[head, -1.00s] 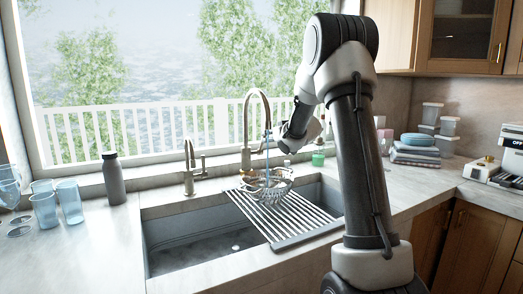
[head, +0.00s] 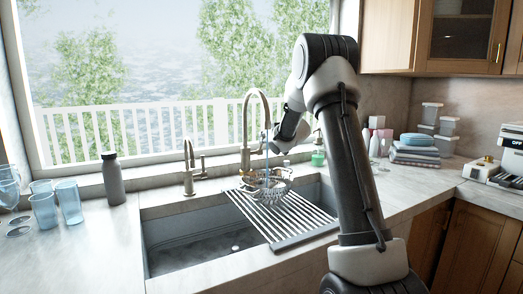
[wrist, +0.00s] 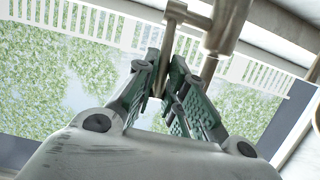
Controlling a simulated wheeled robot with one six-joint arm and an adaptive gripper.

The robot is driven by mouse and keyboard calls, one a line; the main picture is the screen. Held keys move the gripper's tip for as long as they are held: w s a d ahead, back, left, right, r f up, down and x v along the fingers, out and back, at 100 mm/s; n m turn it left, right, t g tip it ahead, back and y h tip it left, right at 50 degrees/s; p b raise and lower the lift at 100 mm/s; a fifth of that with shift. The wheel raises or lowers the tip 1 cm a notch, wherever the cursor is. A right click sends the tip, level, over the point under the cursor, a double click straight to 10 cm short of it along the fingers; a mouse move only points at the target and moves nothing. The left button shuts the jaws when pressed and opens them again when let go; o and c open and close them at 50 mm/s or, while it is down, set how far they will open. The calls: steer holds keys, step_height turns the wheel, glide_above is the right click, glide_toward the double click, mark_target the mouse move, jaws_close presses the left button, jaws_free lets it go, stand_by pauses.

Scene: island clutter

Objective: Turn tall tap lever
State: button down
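The tall tap (head: 246,125) is a brass-coloured gooseneck behind the sink, its spout arching to the right. A thin bluish stream, looking like water, hangs below the spout. In the wrist view the tap body (wrist: 222,28) is at upper right, and its slim lever (wrist: 165,55) runs down between my fingertips. My gripper (wrist: 165,75) has green-padded fingers on either side of the lever. They look apart, with narrow gaps; contact is unclear. In the head view my wrist hides most of the gripper and the lever.
A wire colander (head: 266,183) sits on the drying rack (head: 290,222) across the sink (head: 185,245). A shorter tap (head: 189,170) stands left of the tall one. A grey bottle (head: 113,180) and blue glasses (head: 68,203) are on the left counter. A green-labelled bottle (head: 318,159) stands right of my wrist.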

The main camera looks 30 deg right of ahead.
steer(key=shift+w+r+g, duration=0.3)
steer(key=shift+w+g, duration=0.05)
steer(key=shift+g, duration=0.15)
steer(key=shift+w+r+g, duration=0.1)
steer(key=shift+w+g, duration=0.25)
steer(key=shift+g, duration=0.15)
steer(key=c, duration=1.6)
jaws_free()
steer(key=shift+c, duration=0.2)
steer(key=shift+s+f+t, duration=0.55)
steer(key=shift+s+t, duration=0.2)
steer(key=shift+t, duration=0.4)
steer(key=shift+s+f+t, duration=0.55)
steer(key=shift+s+t, duration=0.2)
steer(key=shift+t, duration=0.4)
steer(key=shift+f, duration=0.1)
